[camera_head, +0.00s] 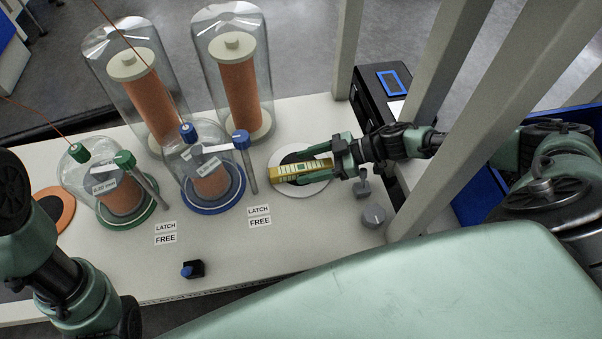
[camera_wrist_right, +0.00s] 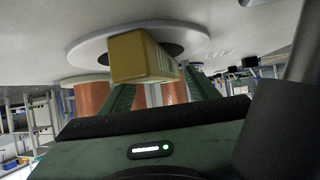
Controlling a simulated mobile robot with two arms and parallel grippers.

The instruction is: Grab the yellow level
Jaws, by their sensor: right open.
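The yellow level (camera_head: 290,172) lies on a round white plate with a dark centre (camera_head: 285,187) at the right part of the white table. It also shows in the right wrist view (camera_wrist_right: 140,57), in front of the fingers. My right gripper (camera_head: 310,166) reaches in from the right with its green fingers apart, one on each side of the level's near end. In the right wrist view the fingers (camera_wrist_right: 160,92) are spread beyond the level's width; whether either touches it I cannot tell. Part of my left arm shows at the lower left; its gripper is out of frame.
Glass domes over orange spools (camera_head: 240,85) stand behind and left. Smaller blue-ringed (camera_head: 213,205) and green-ringed (camera_head: 125,218) jars with latch handles stand closer. A grey knob (camera_head: 373,215) is below the right gripper. A small blue-and-black object (camera_head: 193,269) lies at the front edge.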

